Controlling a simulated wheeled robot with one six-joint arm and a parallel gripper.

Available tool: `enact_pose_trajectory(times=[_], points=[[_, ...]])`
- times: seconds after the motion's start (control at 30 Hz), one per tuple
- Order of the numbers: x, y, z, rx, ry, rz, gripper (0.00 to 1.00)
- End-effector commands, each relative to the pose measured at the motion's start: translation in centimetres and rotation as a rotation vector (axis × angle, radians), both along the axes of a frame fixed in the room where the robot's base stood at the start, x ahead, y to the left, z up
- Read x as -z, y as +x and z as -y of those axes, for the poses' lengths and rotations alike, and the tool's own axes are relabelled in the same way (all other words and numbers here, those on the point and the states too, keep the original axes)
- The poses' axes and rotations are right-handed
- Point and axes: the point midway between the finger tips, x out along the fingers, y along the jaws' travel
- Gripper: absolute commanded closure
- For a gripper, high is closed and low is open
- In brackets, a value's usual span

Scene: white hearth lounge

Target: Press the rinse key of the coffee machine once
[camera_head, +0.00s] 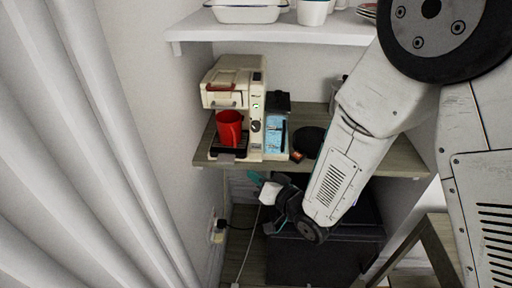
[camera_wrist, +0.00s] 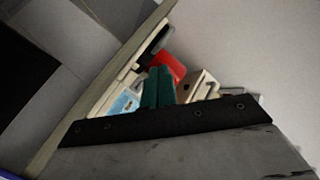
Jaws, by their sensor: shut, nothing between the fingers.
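The cream coffee machine (camera_head: 247,82) stands on the wooden shelf, left of centre in the head view. A small green light (camera_head: 257,106) and a dark round knob (camera_head: 256,126) show on its front. I cannot pick out the rinse key. A red mug (camera_head: 229,129) stands on the machine's drip tray. My gripper (camera_head: 255,178) is just below the shelf's front edge, apart from the machine. In the wrist view its teal fingers (camera_wrist: 159,87) are together and empty, covering part of the machine (camera_wrist: 199,85). The red mug (camera_wrist: 170,66) shows behind them.
The wooden shelf (camera_head: 380,160) has its front edge close to my gripper. A blue-fronted container (camera_head: 274,137) and a black round object (camera_head: 307,141) are right of the machine. A white shelf (camera_head: 280,27) hangs above. A curtain (camera_head: 90,150) fills the left.

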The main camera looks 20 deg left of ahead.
Motion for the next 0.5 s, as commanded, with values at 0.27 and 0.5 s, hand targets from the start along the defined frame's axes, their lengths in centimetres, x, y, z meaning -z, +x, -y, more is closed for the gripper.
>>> enact_pose_trajectory(times=[0.27, 0.5], points=[[-0.1, 0.0, 0.0, 0.001, 0.001, 0.001, 1.0], [-0.1, 1.5, -0.3, 0.002, 0.003, 0.002, 1.0]])
